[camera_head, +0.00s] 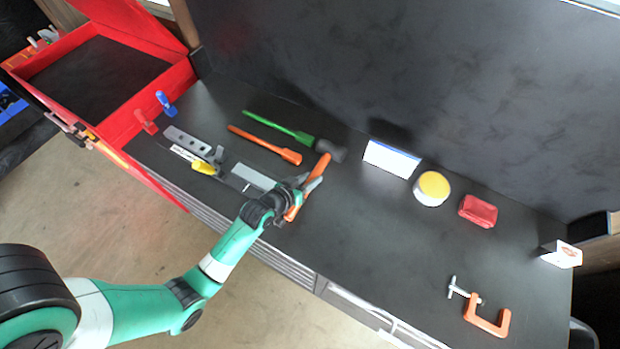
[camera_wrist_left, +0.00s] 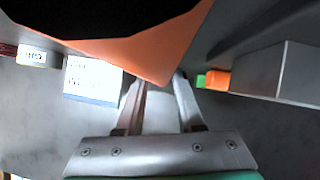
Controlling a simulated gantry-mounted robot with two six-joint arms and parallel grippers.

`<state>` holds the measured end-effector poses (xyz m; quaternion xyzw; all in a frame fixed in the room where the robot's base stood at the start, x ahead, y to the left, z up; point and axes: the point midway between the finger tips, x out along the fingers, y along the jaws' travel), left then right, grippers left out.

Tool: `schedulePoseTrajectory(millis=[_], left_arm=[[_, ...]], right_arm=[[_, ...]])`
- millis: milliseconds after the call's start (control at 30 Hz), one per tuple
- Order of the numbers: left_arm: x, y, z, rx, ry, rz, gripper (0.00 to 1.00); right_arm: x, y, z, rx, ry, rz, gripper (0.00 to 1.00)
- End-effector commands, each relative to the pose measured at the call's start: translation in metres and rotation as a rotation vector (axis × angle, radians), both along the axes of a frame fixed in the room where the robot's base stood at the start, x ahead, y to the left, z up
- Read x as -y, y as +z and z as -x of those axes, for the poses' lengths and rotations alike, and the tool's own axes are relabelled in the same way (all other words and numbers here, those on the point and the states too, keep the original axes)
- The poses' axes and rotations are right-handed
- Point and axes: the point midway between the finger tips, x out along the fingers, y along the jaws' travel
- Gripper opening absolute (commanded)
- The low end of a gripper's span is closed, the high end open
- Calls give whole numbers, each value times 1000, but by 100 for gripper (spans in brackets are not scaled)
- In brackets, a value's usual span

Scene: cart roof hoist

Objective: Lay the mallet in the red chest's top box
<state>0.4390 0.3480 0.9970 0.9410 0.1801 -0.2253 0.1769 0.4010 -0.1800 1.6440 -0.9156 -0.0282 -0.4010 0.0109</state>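My right gripper is out of view.
An orange-handled tool (camera_head: 265,143), a grey plate (camera_head: 188,140) and a yellow-handled tool (camera_head: 203,168) lie between chest and gripper. A white box (camera_head: 391,158), a yellow-topped can (camera_head: 432,188), a red pouch (camera_head: 478,211) and an orange clamp (camera_head: 487,321) are to the right.

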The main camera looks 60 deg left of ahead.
Motion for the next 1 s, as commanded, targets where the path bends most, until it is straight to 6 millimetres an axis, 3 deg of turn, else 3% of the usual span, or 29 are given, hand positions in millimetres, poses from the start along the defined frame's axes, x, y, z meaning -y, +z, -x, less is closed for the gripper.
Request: schedulePoseTrajectory(millis=[33, 133, 467, 567, 1000], left_arm=[[0, 0, 0, 0, 0, 0, 48], [0, 0, 0, 0, 0, 0, 63], [0, 6, 0, 0, 0, 0, 63], [3, 11, 11, -1, 1, 0, 63], [28, 57, 91, -1, 0, 1, 63]], right_arm=[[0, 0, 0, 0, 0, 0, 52], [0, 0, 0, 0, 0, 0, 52], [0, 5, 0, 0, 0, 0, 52], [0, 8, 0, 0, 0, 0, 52], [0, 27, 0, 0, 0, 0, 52]])
